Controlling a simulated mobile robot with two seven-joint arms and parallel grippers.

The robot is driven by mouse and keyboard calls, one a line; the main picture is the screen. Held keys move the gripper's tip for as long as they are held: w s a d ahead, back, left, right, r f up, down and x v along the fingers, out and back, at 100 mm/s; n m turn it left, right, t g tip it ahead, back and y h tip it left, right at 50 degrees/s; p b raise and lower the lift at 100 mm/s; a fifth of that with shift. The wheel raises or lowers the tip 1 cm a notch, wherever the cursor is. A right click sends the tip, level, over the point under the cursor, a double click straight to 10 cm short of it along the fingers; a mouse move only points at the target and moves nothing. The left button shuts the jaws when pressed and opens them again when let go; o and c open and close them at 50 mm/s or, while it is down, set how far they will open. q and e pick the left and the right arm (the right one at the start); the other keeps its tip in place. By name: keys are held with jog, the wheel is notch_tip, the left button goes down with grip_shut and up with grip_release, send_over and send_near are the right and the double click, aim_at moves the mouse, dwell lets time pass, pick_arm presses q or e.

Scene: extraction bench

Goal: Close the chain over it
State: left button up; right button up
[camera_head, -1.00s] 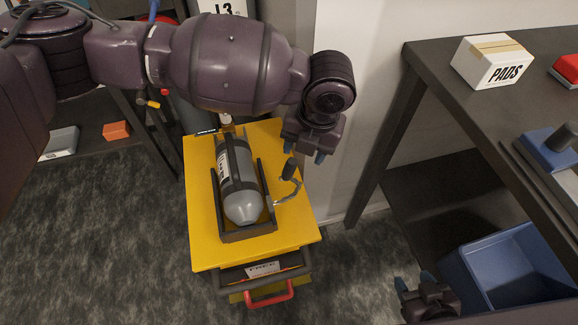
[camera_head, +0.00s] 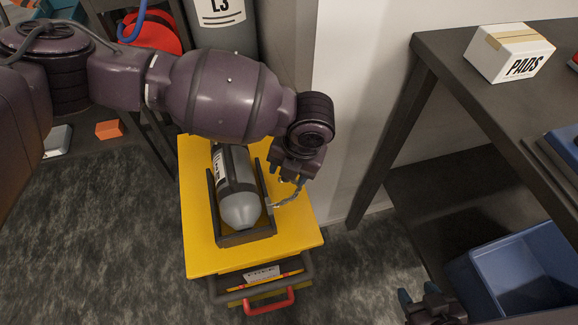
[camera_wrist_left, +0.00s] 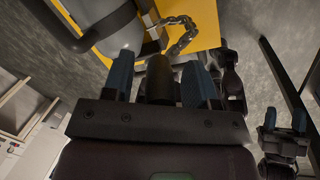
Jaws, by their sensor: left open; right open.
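A grey cylinder (camera_head: 239,200) lies in a dark cradle (camera_head: 246,239) on a yellow cart (camera_head: 200,245). A short metal chain (camera_head: 290,197) hangs loose at the cradle's right side; it also shows in the left wrist view (camera_wrist_left: 181,35). My left gripper (camera_head: 296,180) is above the chain's free end. In the left wrist view my left gripper (camera_wrist_left: 158,85) is open, with its blue fingers either side of a dark knob (camera_wrist_left: 160,78); the knob is hidden in the head view. My right gripper (camera_head: 425,298) is open and empty at the lower right.
A dark bench (camera_head: 440,60) on the right carries a white PADS box (camera_head: 509,52). A blue bin (camera_head: 520,275) sits below it. The cart's red handle (camera_head: 269,302) faces the front. A white wall is behind the cart's right side.

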pick_arm(q)
jog(key=shift+f, duration=0.15)
grip_shut()
dwell(0.4)
